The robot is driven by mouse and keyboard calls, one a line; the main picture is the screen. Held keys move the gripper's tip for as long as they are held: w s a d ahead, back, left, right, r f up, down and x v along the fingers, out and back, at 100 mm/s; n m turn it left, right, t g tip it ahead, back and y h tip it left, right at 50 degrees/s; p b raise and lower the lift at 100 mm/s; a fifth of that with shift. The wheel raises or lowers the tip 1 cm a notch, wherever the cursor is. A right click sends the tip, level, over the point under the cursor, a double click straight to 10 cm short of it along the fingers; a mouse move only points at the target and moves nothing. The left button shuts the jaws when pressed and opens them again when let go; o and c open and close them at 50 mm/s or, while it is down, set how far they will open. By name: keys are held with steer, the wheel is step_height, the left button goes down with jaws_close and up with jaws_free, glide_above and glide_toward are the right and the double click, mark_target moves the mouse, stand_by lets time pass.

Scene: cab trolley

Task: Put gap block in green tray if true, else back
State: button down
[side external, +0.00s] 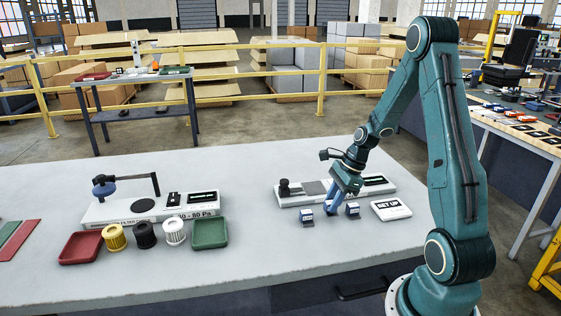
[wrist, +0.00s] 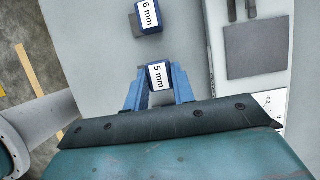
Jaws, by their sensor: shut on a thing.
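My gripper (side external: 331,208) has its blue fingers low over the table, between two small blue-and-white blocks. In the wrist view my gripper (wrist: 158,88) is shut on the block labelled 5 mm (wrist: 158,75); I cannot tell whether it touches the table. The block labelled 6 mm (wrist: 149,17) lies just ahead of it, and appears as the left block (side external: 306,218) in the side view. Another block (side external: 352,210) stands to the right, its label unreadable. The green tray (side external: 210,233) is at the left of the table and looks empty.
A white device with a dark pad (side external: 315,188) stands behind my gripper. A SET UP card (side external: 391,209) lies to the right. At left are a pressure device (side external: 140,210), a red tray (side external: 80,248) and yellow (side external: 114,237), black (side external: 145,235) and white (side external: 174,232) ribbed cylinders. The table between is clear.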

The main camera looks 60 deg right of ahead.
steer(key=shift+f, duration=0.95)
steer(key=shift+f, duration=0.15)
steer(key=c, duration=1.2)
jaws_free()
steer(key=shift+o, duration=0.2)
steer(key=v, duration=1.2)
steer(key=shift+r, duration=0.2)
steer(key=shift+a, duration=0.1)
